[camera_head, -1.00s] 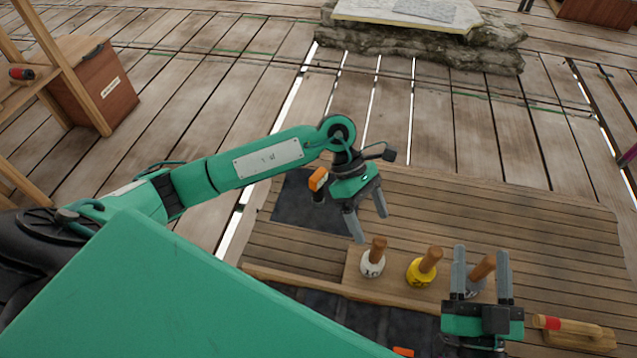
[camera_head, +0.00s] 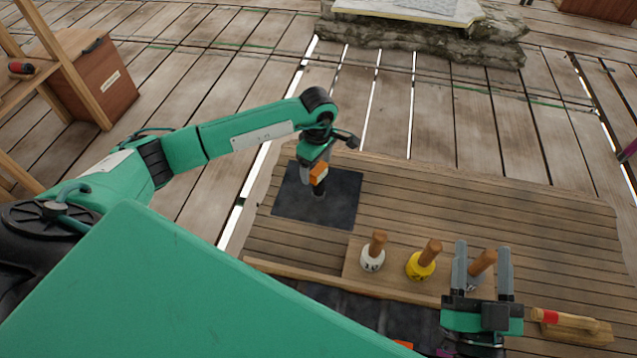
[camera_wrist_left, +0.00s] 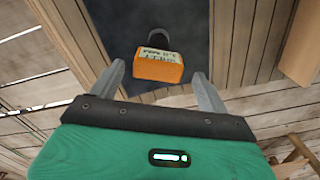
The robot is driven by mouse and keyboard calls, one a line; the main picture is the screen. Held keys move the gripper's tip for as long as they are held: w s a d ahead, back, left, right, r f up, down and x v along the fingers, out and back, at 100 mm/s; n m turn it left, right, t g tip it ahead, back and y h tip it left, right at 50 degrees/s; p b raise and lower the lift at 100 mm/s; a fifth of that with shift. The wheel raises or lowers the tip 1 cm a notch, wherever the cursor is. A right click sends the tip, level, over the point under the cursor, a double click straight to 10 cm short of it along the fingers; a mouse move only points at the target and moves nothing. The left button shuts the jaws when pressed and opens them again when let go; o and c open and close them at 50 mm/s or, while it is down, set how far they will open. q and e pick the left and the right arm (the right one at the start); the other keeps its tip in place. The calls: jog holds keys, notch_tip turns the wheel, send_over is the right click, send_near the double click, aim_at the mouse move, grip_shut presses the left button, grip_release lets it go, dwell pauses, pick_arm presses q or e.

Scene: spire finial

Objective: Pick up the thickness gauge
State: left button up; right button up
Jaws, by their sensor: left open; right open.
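The thickness gauge looks to be the orange-topped tool with a dark stem (camera_head: 318,174), standing on a dark square mat (camera_head: 342,203). In the left wrist view its orange block (camera_wrist_left: 158,68) carries a pale label with dark lettering. In the wrist view the two fingers (camera_wrist_left: 158,88) are apart on either side of the block's near edge, with gaps visible. My right gripper (camera_head: 482,265) is open and empty at the lower right, its fingers pointing up the picture.
A wooden strip holds wooden-handled weights, one white (camera_head: 372,258), one yellow (camera_head: 420,266) and one grey behind my right fingers. A trowel-like float with a red-banded handle (camera_head: 565,322) lies at the right. The deck board (camera_head: 480,200) beyond the weights is clear.

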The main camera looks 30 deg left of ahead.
aim_at(319, 178)
pick_arm(q)
jog(key=f, duration=0.1)
jog(key=f+b, duration=0.1)
jog(key=f, duration=0.3)
jog(key=shift+d, duration=0.25)
jog(key=shift+f, duration=0.3)
jog(key=c, duration=1.2)
pick_arm(e)
notch_tip(319, 178, up, 6)
jog(key=d+t, duration=0.2)
jog(key=t, duration=0.2)
jog(key=shift+s+r+y, duration=0.2)
jog(key=shift+s+y, duration=0.1)
jog(key=shift+s, duration=0.05)
pick_arm(q)
jog(key=shift+o, duration=0.2)
jog(key=shift+r, duration=0.1)
